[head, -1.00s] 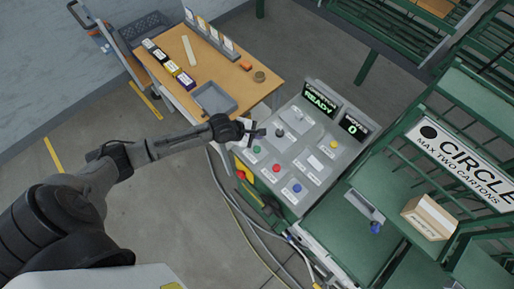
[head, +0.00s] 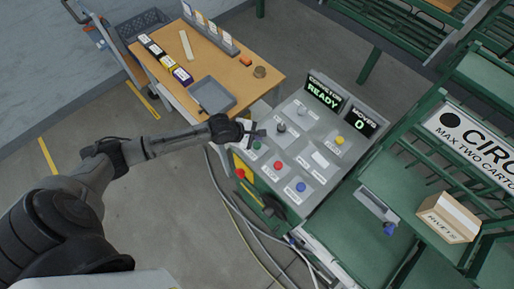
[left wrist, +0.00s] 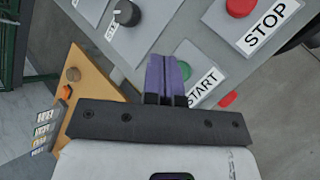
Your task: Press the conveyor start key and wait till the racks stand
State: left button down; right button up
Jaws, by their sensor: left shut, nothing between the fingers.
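The grey control panel (head: 300,140) carries several coloured keys. The green start key (head: 256,145) is at its left edge; in the left wrist view the green key (left wrist: 184,68) sits beside a START label (left wrist: 206,86). My left gripper (head: 257,132) is shut and empty, just above the panel's left edge near the green key. In the left wrist view the closed fingers (left wrist: 165,75) partly overlap the green key; contact cannot be told. The displays read CONVEYOR READY (head: 323,92) and MOVES 0 (head: 361,123). Green racks (head: 485,75) stand at the right. My right gripper is not in view.
A red stop key (left wrist: 240,6) is close to the start key in the left wrist view. A RIVETS carton (head: 448,217) sits on the green frame at the right. Cables run across the floor.

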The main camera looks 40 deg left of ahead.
aim_at(257, 146)
pick_arm(q)
notch_tip(257, 146, down, 2)
jog(key=shift+f, duration=0.1)
jog(key=shift+f+b, duration=0.3)
jog(key=shift+f, duration=0.3)
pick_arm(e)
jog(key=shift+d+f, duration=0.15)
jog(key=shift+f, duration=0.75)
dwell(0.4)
pick_arm(q)
jog(key=shift+f, duration=0.2)
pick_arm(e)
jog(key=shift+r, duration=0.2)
pick_arm(q)
jog(key=shift+f, duration=0.2)
